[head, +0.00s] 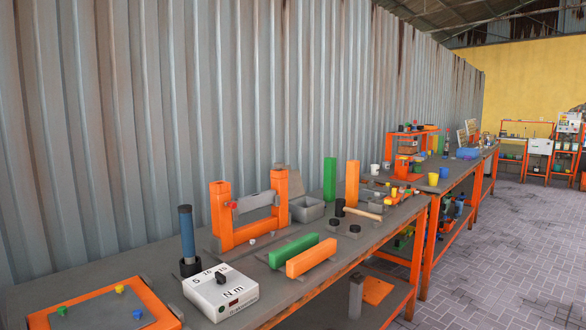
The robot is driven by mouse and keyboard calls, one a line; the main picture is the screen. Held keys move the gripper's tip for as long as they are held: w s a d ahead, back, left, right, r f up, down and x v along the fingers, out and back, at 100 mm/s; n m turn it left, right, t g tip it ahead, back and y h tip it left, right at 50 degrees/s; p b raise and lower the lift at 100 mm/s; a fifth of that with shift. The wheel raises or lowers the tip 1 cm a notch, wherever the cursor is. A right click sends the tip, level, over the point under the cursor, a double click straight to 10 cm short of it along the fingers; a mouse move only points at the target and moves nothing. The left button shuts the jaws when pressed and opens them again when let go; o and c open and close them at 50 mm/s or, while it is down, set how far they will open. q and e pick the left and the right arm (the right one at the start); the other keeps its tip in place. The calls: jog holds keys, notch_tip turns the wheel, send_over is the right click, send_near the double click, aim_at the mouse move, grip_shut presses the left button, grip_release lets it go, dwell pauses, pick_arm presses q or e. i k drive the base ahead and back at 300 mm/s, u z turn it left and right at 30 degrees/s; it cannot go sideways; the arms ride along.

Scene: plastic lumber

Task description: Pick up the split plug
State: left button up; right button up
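I cannot pick out a split plug for certain in the head view; the small parts on the bench are too small to tell apart. Small green (62,310), yellow (119,289) and blue (137,314) pieces lie on an orange-edged grey plate (160,322) at the lower left. A black cylinder (340,207) stands farther back, near two low black round pieces (334,224). Neither of my grippers shows in this view.
A long grey bench (130,268) runs along a corrugated wall. It carries a white "N m" box (208,296), a blue-handled tool (187,235), an orange frame (221,212), green (293,250) and orange bars (311,257), and a grey bin (307,210). Paved floor at right is clear.

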aim_at(278, 166)
jog(key=z, duration=1.4)
jog(key=i, duration=2.5)
jog(key=u, duration=3.15)
